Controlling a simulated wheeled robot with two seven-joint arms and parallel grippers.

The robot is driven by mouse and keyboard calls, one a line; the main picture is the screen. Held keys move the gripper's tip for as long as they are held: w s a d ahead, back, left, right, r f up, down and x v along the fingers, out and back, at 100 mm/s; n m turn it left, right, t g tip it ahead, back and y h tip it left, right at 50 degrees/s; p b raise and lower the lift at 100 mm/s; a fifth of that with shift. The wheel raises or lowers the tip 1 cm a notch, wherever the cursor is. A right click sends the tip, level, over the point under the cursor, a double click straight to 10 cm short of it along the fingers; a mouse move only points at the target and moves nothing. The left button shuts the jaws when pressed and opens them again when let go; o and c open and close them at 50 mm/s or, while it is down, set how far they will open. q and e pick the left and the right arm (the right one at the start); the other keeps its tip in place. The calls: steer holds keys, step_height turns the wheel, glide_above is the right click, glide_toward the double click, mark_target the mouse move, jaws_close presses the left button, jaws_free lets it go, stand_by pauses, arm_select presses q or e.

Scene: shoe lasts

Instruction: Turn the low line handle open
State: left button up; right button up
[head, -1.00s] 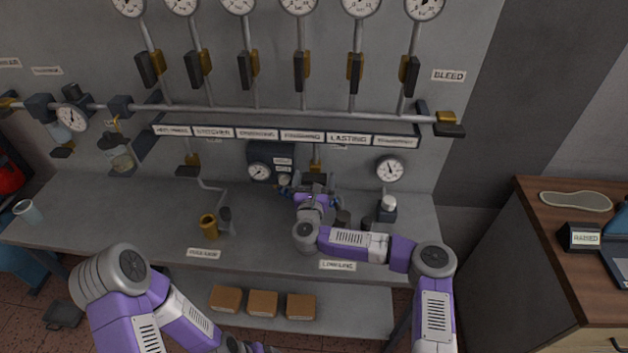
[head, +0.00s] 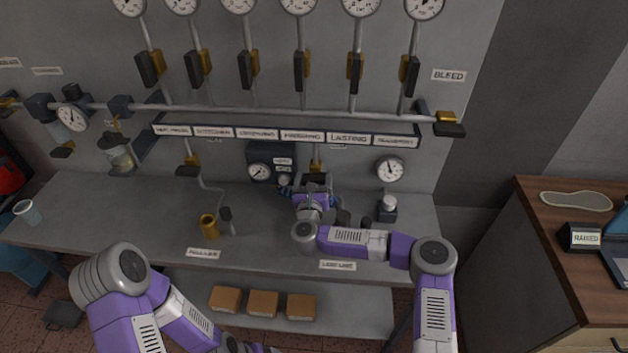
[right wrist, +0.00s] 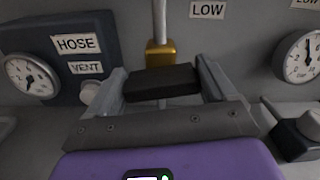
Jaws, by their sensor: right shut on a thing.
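The low line valve has a brass body (right wrist: 160,54) on a vertical pipe under a LOW label (right wrist: 207,9). Its black handle (right wrist: 160,80) sticks out from the brass body toward the camera in the right wrist view. My right gripper (right wrist: 163,88) has one finger on each side of this handle and is shut on it. In the head view the right gripper (head: 314,187) is at the wall behind the bench, just below the brass body (head: 316,167), and hides part of the handle. My left arm shows at lower left, but its gripper is out of view.
A dark box labelled HOSE and VENT with a dial (right wrist: 32,78) and knob stands close left of the gripper. A gauge (head: 390,169) is to the right.

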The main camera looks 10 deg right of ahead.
steer(key=n, duration=0.4)
steer(key=shift+a+n, duration=0.1)
steer(key=shift+n, duration=0.2)
steer(key=n+b, duration=0.1)
steer(key=n, duration=0.2)
steer(key=shift+f+n, duration=0.1)
steer(key=shift+n, duration=0.2)
steer(key=n+b, duration=0.1)
steer(key=n, duration=0.3)
steer(key=shift+f+b, duration=0.1)
steer(key=shift+b, duration=0.3)
steer(key=shift+f+n+b, duration=0.1)
steer(key=shift+n+b, duration=0.45)
steer(key=shift+n, duration=1.55)
steer(key=o, duration=0.9)
steer(key=shift+c, duration=0.2)
steer(key=shift+a, duration=0.1)
